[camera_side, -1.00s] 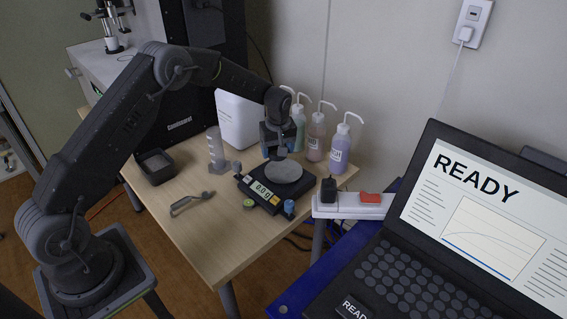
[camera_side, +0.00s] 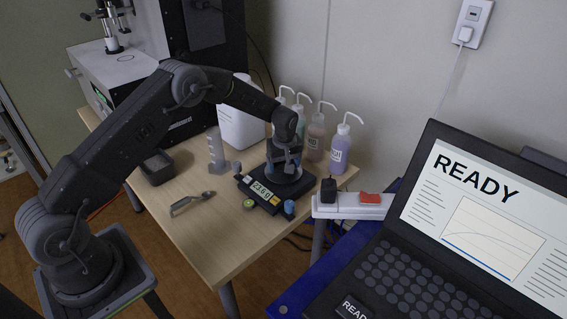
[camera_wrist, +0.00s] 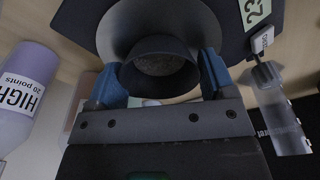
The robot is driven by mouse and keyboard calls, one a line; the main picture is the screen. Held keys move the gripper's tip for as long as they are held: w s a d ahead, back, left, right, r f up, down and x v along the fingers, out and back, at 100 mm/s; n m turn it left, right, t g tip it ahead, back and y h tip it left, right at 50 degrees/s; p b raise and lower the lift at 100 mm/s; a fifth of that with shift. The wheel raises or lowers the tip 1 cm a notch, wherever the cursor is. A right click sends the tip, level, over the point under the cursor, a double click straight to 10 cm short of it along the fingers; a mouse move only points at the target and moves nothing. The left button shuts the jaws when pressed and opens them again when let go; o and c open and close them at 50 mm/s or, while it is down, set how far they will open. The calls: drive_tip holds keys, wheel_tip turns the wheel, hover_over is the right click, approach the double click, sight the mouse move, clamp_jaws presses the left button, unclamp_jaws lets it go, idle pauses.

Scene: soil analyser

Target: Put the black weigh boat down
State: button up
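The black weigh boat (camera_wrist: 158,82) is a small dark bowl with grey-brown soil in it. In the wrist view it sits between the two blue fingertips of my gripper (camera_wrist: 162,78), which appear to touch it on both sides. Below it is the round grey pan (camera_wrist: 118,32) of the black balance (camera_side: 312,181). In the side view my gripper (camera_side: 284,165) is down over the pan and mostly hides the boat. The balance display (camera_side: 262,191) reads about 23.6 g.
Several wash bottles (camera_side: 340,150) and a white jug (camera_side: 240,125) stand behind the balance. A grey stand (camera_side: 216,155), a scoop (camera_side: 190,202) and a black open box (camera_side: 157,167) are left of it. A power strip (camera_side: 350,207) is at right. The table front is clear.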

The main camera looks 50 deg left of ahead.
drive_tip(key=o, duration=0.3)
drive_tip(key=shift+o, duration=0.2)
wheel_tip(320, 180, up, 12)
drive_tip(key=d, duration=0.1)
drive_tip(key=shift+s+d+r, duration=0.15)
drive_tip(key=shift+s+r, duration=0.1)
drive_tip(key=shift+s, duration=0.1)
drive_tip(key=s+d+r+m+t, duration=0.1)
drive_tip(key=s+d+r+m, duration=0.2)
drive_tip(key=s+r, duration=0.55)
drive_tip(key=s+d+r+m+t, duration=0.2)
drive_tip(key=s+d+r+m, duration=0.1)
drive_tip(key=s+r, duration=0.5)
drive_tip(key=s+d+m+t+h, duration=0.1)
drive_tip(key=s+m, duration=0.5)
drive_tip(key=s, duration=1.3)
drive_tip(key=shift+d+r+m+t, duration=0.4)
drive_tip(key=shift+d+r+t, duration=0.1)
drive_tip(key=shift+d, duration=0.55)
